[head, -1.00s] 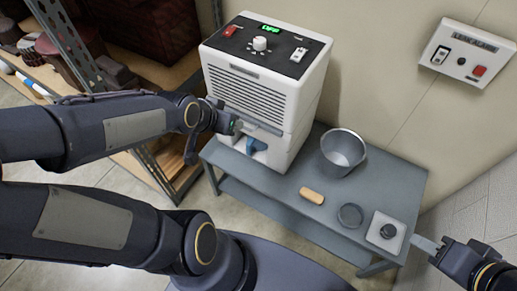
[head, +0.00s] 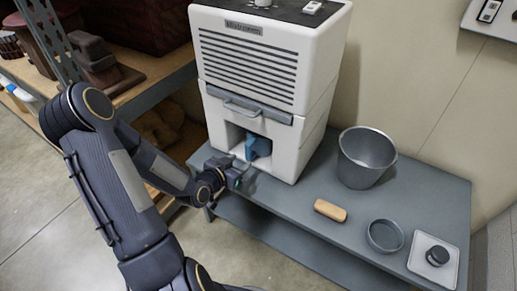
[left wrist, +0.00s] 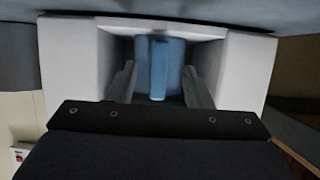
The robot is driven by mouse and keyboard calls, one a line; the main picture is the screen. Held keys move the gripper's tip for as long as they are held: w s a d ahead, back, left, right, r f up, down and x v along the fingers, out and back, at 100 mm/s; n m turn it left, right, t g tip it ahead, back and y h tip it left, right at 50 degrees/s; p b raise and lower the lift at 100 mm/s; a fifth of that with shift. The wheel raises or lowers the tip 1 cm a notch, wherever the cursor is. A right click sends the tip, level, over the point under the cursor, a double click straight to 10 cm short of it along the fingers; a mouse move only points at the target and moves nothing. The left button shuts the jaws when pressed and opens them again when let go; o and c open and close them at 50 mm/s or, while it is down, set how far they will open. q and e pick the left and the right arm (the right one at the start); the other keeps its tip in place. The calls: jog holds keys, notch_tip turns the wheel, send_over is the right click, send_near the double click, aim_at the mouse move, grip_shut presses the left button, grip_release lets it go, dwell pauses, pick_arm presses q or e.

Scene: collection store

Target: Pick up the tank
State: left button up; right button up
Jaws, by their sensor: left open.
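The tank (head: 258,147) shows as a blue part with an upright grip, set in the recess low in the front of the white dehumidifier (head: 246,75). In the left wrist view the tank's blue grip (left wrist: 158,68) stands between my two fingers, with a gap on each side. My left gripper (head: 240,176) is open just in front of the recess, close to the tank; its fingers also show in the left wrist view (left wrist: 159,88). The rest of the tank is hidden inside the machine. My right gripper is out of view.
The dehumidifier stands on a grey table (head: 290,208). To its right are a metal bucket (head: 366,160), a tan bar (head: 330,210), a round grey dish (head: 385,236) and a white plate with a dark knob (head: 434,262). A loaded shelf (head: 135,80) stands at the left.

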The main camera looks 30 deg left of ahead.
aim_at(247, 157)
pick_arm(q)
jog(key=b+x, duration=0.1)
jog(key=x, duration=0.4)
jog(key=shift+w+f+b, duration=0.2)
jog(key=shift+w+b, duration=0.15)
jog(key=shift+b, duration=0.05)
jog(key=shift+w, duration=0.35)
jog(key=shift+c, duration=0.3)
grip_shut()
